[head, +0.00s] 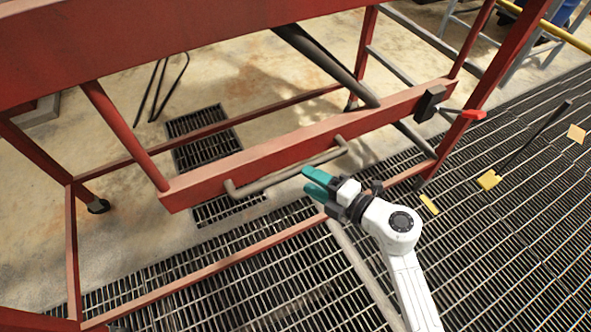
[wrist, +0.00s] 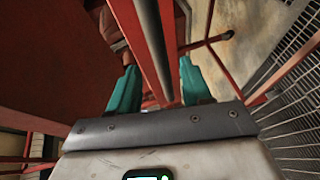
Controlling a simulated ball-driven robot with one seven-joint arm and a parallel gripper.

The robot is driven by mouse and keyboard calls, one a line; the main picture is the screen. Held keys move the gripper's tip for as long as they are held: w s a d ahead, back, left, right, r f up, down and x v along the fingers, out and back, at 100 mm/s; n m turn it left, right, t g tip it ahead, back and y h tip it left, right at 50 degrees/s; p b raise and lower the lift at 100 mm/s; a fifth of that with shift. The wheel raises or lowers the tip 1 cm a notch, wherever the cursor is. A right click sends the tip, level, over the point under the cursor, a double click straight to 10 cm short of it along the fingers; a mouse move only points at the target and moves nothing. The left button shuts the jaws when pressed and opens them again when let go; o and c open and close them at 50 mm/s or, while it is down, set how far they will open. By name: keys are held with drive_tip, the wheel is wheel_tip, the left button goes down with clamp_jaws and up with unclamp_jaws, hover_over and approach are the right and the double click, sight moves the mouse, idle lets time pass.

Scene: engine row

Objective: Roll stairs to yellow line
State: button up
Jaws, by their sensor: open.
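The rolling stairs (head: 240,172) are a red steel frame filling the left and middle of the head view, with a caster (head: 98,206) at lower left. A grey handle bar (head: 285,176) is fixed along the lower red beam. My gripper (head: 316,183) has teal fingers and is open beside the handle's right part. In the wrist view, my gripper (wrist: 158,78) has its fingers apart, with a grey bar (wrist: 153,35) and red beam running between them in the picture. I cannot tell whether they touch. No continuous yellow floor line is clear; small yellow patches (head: 488,180) lie on the grating at right.
A red-ended lever (head: 473,115) and black block (head: 430,103) sit on the frame's right side. Dark floor grating (head: 500,240) spreads across the front and right, mostly open. A yellow rail (head: 558,32) and grey frames stand at upper right.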

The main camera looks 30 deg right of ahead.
sight(293, 172)
drive_tip(key=x, duration=0.6)
drive_tip(key=shift+w+f, duration=0.1)
drive_tip(key=shift+w, duration=0.1)
drive_tip(key=shift+c, duration=0.5)
clamp_jaws()
